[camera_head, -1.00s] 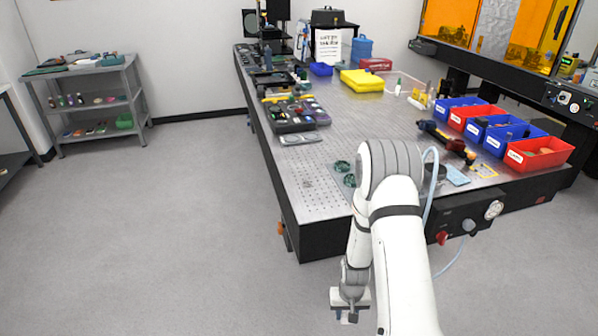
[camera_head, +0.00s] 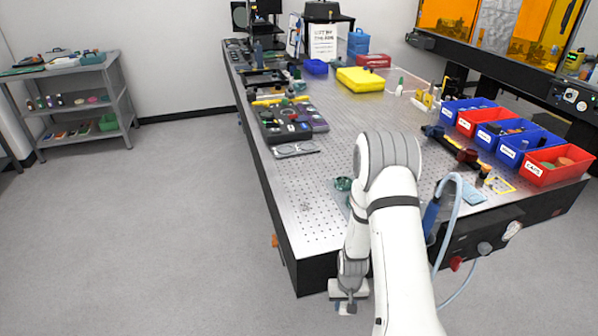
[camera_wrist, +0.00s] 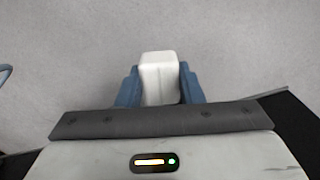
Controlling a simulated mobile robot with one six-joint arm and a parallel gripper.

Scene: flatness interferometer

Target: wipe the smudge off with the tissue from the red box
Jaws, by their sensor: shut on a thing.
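My gripper (camera_wrist: 160,85) is shut on a white, block-like piece, possibly the folded tissue (camera_wrist: 160,75), gripped between its blue-grey fingers over grey floor. In the head view my gripper (camera_head: 348,303) hangs low beside the near edge of the table, below its top. A red box (camera_head: 373,61) stands at the far end of the table; I cannot tell whether it is the tissue's box. A faint dark patch (camera_head: 306,207) on the perforated tabletop may be the smudge, but it is too small to tell.
The metal-topped table (camera_head: 318,228) fills the middle. Red and blue bins (camera_head: 545,176) line its right side, and a black tray (camera_head: 285,128) of parts lies left. A yellow case (camera_head: 360,80) sits farther back. A grey shelf (camera_head: 122,100) stands at left; the floor between is clear.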

